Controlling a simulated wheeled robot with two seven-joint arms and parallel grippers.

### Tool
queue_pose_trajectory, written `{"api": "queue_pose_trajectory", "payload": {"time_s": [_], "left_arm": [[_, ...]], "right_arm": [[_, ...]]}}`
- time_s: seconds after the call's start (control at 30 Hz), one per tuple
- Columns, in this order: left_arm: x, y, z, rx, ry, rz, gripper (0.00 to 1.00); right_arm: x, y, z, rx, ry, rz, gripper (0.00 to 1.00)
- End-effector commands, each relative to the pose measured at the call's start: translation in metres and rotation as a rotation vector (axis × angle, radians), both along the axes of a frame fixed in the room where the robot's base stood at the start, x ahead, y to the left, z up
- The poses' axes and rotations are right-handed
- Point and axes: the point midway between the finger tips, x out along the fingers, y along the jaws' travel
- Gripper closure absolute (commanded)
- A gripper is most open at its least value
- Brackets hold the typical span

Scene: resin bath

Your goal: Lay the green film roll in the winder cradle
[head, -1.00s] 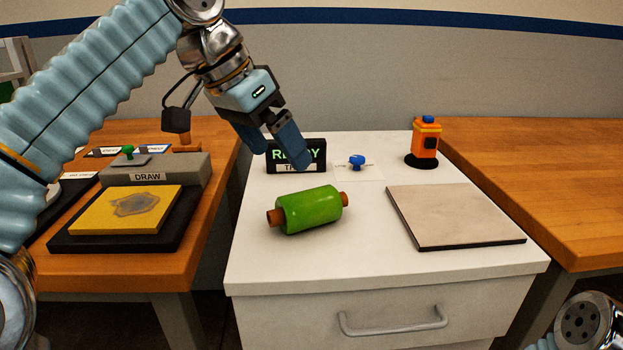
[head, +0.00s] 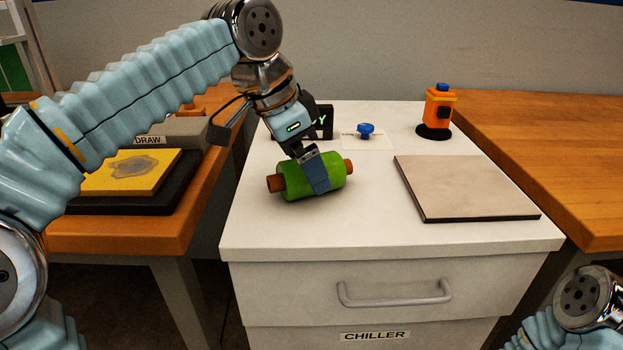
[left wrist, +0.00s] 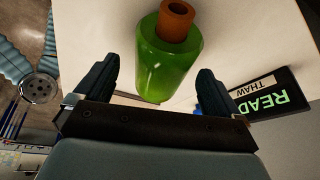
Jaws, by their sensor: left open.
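The green film roll (head: 341,172), with a brown core (head: 274,183) sticking out at both ends, lies on its side on the white chiller top (head: 380,230). My left gripper (head: 318,186) is over the roll, pointing down, with one finger in front of its middle. In the left wrist view the jaws (left wrist: 155,80) are open, and the green roll (left wrist: 168,65) lies between and beyond the fingers. Contact cannot be told. I cannot make out a winder cradle in these views. My right gripper is out of view.
A READY sign (head: 324,121), partly hidden by my left arm, and a blue knob (head: 365,130) are behind the roll. An orange device (head: 438,108) stands at the back right, and a flat beige board (head: 465,188) lies to the right. A yellow pad (head: 125,172) sits on the left bench.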

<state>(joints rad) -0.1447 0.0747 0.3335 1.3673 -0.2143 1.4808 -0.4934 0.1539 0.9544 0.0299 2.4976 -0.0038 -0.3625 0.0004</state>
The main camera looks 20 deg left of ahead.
Motion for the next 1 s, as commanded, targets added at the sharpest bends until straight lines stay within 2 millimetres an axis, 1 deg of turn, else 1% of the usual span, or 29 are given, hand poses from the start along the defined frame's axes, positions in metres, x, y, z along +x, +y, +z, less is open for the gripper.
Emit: {"api": "queue_pose_trajectory", "payload": {"time_s": [0.03, 0.13, 0.37, 0.4, 0.47, 0.8, 0.87, 0.9, 1.0], "left_arm": [[0.002, -0.0019, -0.0089, 0.001, 0.002, 0.0, 0.03], [0.0048, -0.0046, -0.017, 0.0, 0.0, 0.0, 0.03], [0.0057, -0.0053, -0.0182, -0.001, -0.001, 0.0, 0.03], [0.0057, -0.0053, -0.0182, -0.001, -0.001, 0.0, 0.06], [0.0057, -0.0053, -0.0182, -0.001, -0.001, 0.0, 0.15], [0.0056, -0.0052, -0.0182, -0.001, -0.001, 0.0, 0.67], [0.0056, -0.0053, -0.0176, -0.001, -0.002, 0.0, 0.75], [0.0056, -0.0053, -0.0176, -0.001, -0.002, 0.0, 0.81], [0.0056, -0.0052, -0.0177, -0.001, -0.002, 0.0, 0.81]], "right_arm": [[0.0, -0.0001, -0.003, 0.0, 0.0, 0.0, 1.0], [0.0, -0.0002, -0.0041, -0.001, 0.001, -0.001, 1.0], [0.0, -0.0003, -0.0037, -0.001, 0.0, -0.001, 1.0], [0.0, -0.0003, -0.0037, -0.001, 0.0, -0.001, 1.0], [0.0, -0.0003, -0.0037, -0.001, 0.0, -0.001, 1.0], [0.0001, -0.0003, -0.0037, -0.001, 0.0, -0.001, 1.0], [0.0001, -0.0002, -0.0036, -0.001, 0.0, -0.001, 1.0], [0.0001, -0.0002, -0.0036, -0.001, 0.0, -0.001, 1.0], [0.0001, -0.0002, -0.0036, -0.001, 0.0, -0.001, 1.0]]}}
